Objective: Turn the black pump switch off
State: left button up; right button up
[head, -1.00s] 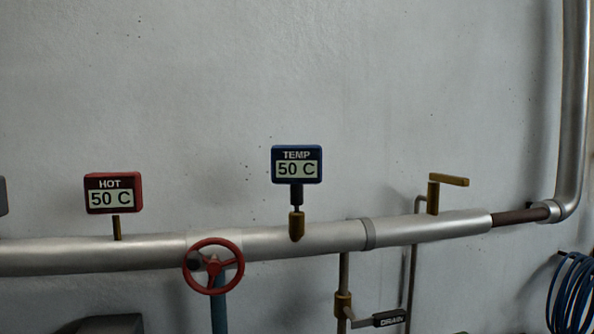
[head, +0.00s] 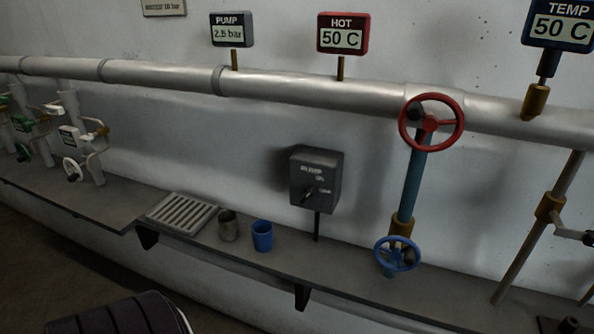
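The pump switch is a dark box (head: 316,180) on a short post above the shelf, near the middle of the head view. Its face has white lettering at the top and a small black knob (head: 309,192) with position labels at its right. The knob's exact setting is too small to read. A pump display (head: 232,31) above the pipe reads about 2.5 bar. Neither of my grippers is in view.
A metal cup (head: 228,226), a blue cup (head: 262,237) and a slatted grate (head: 182,213) are on the shelf left of the switch. A red handwheel (head: 431,122) and a blue handwheel (head: 397,254) are at its right. A long pipe (head: 160,76) runs above.

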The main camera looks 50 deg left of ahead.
aim_at(309, 192)
jog(key=j+u, duration=0.1)
jog(key=u, duration=1.25)
